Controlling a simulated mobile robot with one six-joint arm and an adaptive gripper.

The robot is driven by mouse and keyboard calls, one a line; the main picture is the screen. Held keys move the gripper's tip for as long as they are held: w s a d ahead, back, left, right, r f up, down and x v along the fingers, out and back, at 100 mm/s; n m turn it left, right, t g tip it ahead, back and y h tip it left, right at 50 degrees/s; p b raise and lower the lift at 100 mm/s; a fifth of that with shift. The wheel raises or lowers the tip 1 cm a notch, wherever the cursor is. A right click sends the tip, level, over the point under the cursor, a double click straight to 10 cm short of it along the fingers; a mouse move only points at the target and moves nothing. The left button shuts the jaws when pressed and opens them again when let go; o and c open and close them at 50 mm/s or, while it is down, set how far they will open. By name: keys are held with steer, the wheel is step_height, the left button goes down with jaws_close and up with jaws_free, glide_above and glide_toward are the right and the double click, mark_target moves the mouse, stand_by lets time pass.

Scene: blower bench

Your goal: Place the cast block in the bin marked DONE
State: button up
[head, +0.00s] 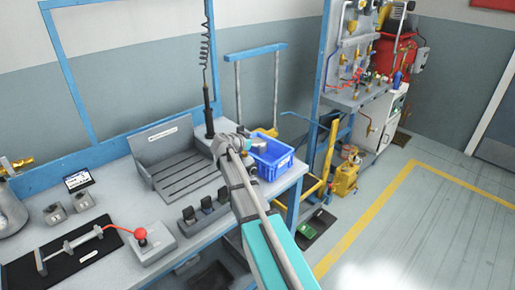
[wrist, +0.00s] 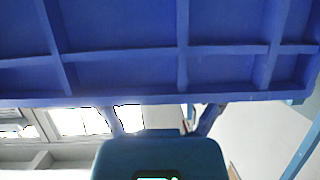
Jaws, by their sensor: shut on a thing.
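A blue bin (head: 279,166) stands on the right end of the bench; a small pale mark shows on its side, too small to read. My gripper (head: 256,146) is at the bin's left part, over its opening, and is shut on a grey piece, apparently the cast block, which is mostly hidden. Whether the piece touches the bin cannot be told. In the wrist view, the ribbed blue wall of the bin (wrist: 120,62) fills the top, very close, and a dark teal part of my gripper (wrist: 160,155) shows below it. The held piece is not clear there.
A grey slatted tray (head: 187,176) stands left of my arm, near dark clips (head: 205,205) and a box with a red knob (head: 141,237). A yellow frame (head: 323,165) stands right of the bench.

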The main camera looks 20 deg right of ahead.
steer(key=shift+f+b, duration=0.3)
steer(key=shift+f, duration=0.25)
steer(key=shift+s+f+b, duration=0.1)
steer(key=shift+f+b, duration=0.4)
steer(key=shift+b, duration=0.1)
steer(key=o, duration=1.1)
steer(key=shift+s, duration=0.15)
steer(key=shift+c, duration=0.2)
steer(key=shift+r+p, duration=0.4)
steer(key=shift+p, duration=0.2)
steer(key=shift+a+r, duration=0.15)
steer(key=shift+r, duration=0.15)
steer(key=p+v, duration=0.4)
steer(key=v, duration=0.7)
steer(key=shift+a+p, duration=0.25)
steer(key=shift+p, duration=0.1)
